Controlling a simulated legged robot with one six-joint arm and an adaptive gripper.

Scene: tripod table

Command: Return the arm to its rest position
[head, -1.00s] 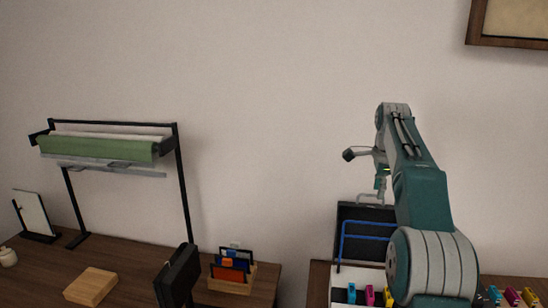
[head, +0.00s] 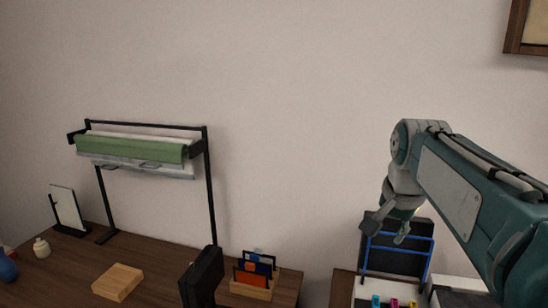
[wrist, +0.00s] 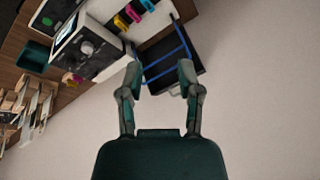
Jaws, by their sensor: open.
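My gripper (head: 385,232) is at the right of the head view, at the end of my teal and grey arm, which reaches in from the right edge. Its fingers point down and it is in front of a black panel with a blue wire frame (head: 398,248). In the wrist view my gripper (wrist: 160,80) has its two fingers spread apart with nothing between them. Beyond the fingertips the blue frame (wrist: 165,68) and its dark panel show again, apart from the gripper as far as I can tell.
A wooden table (head: 60,275) at left bears a rack with a green roll (head: 130,149), a wooden block (head: 118,282) and a card holder (head: 254,285). Colored clips (wrist: 130,14) and a white machine (wrist: 85,47) are near the gripper. The wall area in the middle is clear.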

